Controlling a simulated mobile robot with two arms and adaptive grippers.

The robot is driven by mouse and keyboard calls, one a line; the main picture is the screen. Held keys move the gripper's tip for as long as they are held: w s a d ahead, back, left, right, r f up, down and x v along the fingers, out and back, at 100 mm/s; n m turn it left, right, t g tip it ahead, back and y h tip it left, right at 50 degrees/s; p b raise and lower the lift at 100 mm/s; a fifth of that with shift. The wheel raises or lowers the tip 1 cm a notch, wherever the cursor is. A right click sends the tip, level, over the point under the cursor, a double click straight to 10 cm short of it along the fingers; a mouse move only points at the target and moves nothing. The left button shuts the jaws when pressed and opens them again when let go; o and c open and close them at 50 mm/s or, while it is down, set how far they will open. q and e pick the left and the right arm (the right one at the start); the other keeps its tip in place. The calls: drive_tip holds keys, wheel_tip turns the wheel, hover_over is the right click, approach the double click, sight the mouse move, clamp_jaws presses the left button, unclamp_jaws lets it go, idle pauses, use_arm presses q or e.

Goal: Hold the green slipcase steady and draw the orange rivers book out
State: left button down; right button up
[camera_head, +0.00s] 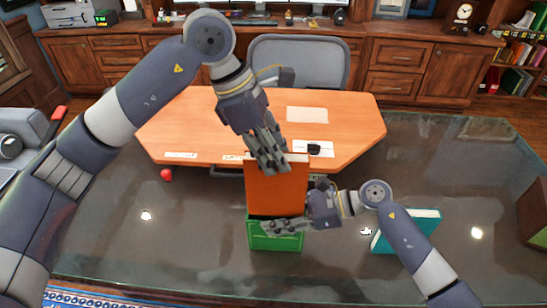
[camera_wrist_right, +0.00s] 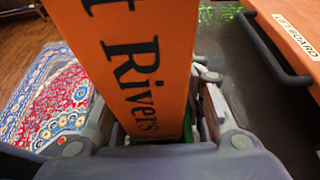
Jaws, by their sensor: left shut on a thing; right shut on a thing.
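The orange rivers book (camera_head: 276,190) stands upright, much of its height showing above the green slipcase (camera_head: 274,242) on the glass desk. I cannot tell whether its lower end is still inside. My left gripper (camera_head: 270,162) is shut on the book's top edge. My right gripper (camera_head: 280,226) comes in from the right and is shut on the slipcase near its upper rim. In the right wrist view, the book (camera_wrist_right: 140,60) with the dark lettering "Rivers" rises between my right fingers (camera_wrist_right: 150,140). Only a sliver of green shows below it there.
A teal book (camera_head: 408,232) lies on the glass desk to the right, partly behind my right arm. A small red object (camera_head: 166,174) is at left. The glass desk's front is clear.

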drive_tip(key=o, duration=1.2)
drive_tip(key=v, duration=1.2)
drive_tip(key=shift+f, duration=0.1)
